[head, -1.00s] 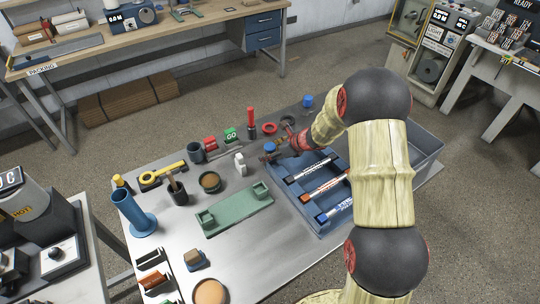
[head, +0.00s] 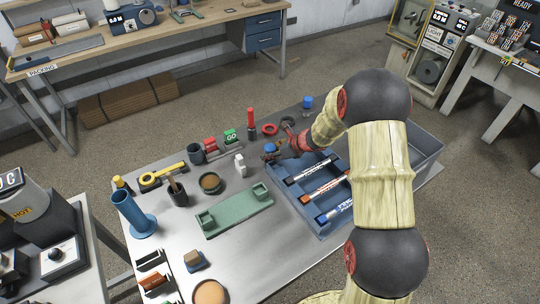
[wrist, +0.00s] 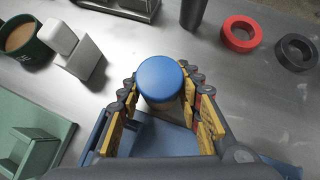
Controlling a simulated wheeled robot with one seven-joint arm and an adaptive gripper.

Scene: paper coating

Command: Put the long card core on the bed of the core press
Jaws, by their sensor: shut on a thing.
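A green bed with raised end blocks (head: 236,211), which looks like the core press bed, lies left of my gripper and holds nothing.
The blue tray holds rods with black, orange and blue labels. Red (wrist: 241,33) and black rings (wrist: 296,52) lie beyond my gripper. A blue tube stand (head: 133,214) is at left.

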